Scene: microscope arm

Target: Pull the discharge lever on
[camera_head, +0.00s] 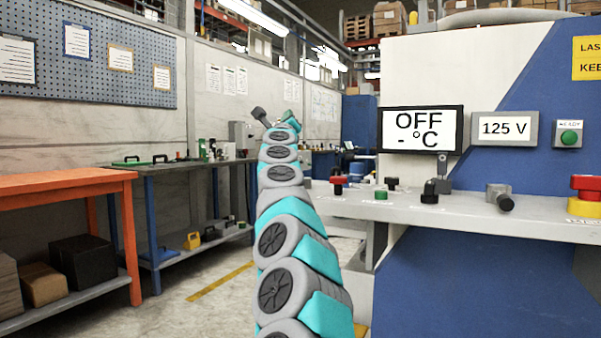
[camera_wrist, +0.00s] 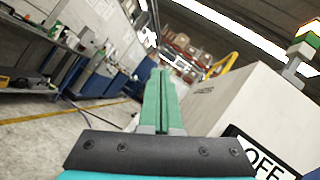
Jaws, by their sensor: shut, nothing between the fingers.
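My gripper (camera_head: 291,118) is raised at the far end of my outstretched arm, left of the machine's worktop. In the wrist view its green fingers (camera_wrist: 166,100) are together and hold nothing. On the worktop, a grey fitting with a black-ended handle (camera_head: 498,196) lies at the right, below the "125 V" display (camera_head: 504,128). A black angled handle (camera_head: 431,191) stands left of it. I cannot tell which of these is the discharge lever, as neither shows a readable label. Both are well apart from my gripper.
A screen (camera_head: 420,130) reading "OFF - °C" stands behind the worktop (camera_head: 465,208). A red knob (camera_head: 338,185) and a red-and-yellow button (camera_head: 584,196) are on the worktop. An orange bench (camera_head: 65,184) stands at the left. Open floor lies between bench and machine.

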